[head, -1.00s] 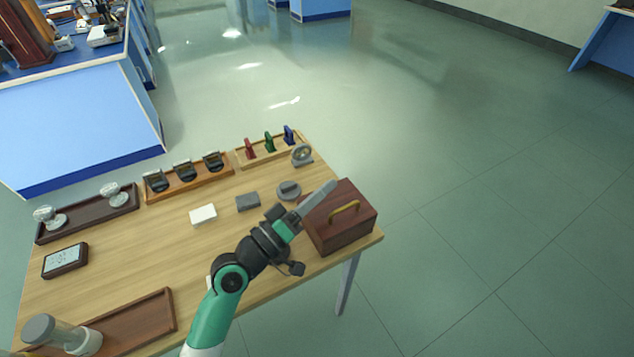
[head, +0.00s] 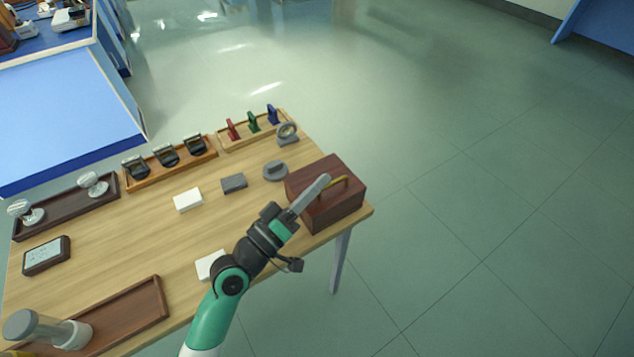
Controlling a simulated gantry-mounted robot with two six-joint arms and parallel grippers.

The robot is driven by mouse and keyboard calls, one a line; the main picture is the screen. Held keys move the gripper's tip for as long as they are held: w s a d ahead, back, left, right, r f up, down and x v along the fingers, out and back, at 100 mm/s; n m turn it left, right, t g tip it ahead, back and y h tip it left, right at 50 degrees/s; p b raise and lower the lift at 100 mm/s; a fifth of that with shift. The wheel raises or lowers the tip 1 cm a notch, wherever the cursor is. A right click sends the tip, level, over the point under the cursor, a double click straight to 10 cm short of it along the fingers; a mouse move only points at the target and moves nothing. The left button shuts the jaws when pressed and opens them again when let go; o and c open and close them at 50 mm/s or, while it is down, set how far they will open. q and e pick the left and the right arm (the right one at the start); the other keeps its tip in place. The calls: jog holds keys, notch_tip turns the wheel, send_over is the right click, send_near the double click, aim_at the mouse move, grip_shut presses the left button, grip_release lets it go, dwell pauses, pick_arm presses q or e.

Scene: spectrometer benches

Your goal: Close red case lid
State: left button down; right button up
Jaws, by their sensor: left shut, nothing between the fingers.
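The red case (head: 341,206) is a dark red-brown box at the right end of the wooden table. My left gripper (head: 323,181) is shut and empty. I cannot tell whether the fingers touch the lid. My right gripper is not in view.
On the table (head: 135,229) are a round grey disc (head: 275,171), a grey block (head: 233,183), a white block (head: 187,200) and a stand with a ring (head: 287,133). Trays line the back edge. Open floor lies to the right.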

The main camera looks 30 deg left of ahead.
pick_arm(q)
jog(key=shift+f, duration=0.15)
notch_tip(320, 180, up, 4)
jog(key=p, duration=0.3)
jog(key=shift+w+a+p, duration=0.15)
jog(key=shift+p, duration=0.15)
jog(key=a+f+b+v, duration=0.1)
jog(key=a+v, duration=0.1)
jog(key=v, duration=0.7)
jog(key=shift+b, duration=0.3)
jog(key=shift+a, duration=0.1)
